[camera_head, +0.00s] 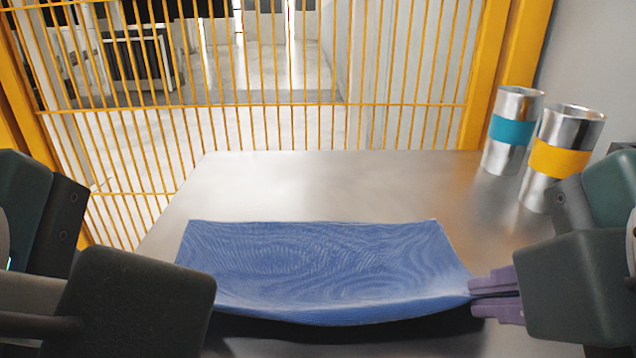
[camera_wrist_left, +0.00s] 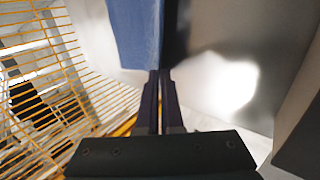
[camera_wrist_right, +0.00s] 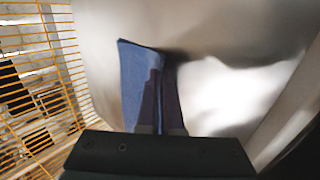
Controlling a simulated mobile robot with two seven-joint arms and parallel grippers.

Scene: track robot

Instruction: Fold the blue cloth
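The blue cloth (camera_head: 320,265) lies on the metal table, its near edge raised and sagging between its near corners, with shadow beneath. My right gripper (camera_head: 475,292) is shut on the near right corner. In the right wrist view the cloth (camera_wrist_right: 135,75) runs up to its purple fingers (camera_wrist_right: 160,75). The near left corner is hidden behind my left arm in the head view. In the left wrist view my left gripper (camera_wrist_left: 158,75) has its fingers close together on the edge of the cloth (camera_wrist_left: 135,30).
Two metal cans, one with a teal band (camera_head: 511,130) and one with a yellow band (camera_head: 560,157), stand at the right back of the table (camera_head: 330,180). A yellow wire fence (camera_head: 270,104) stands behind the table. The table beyond the cloth is clear.

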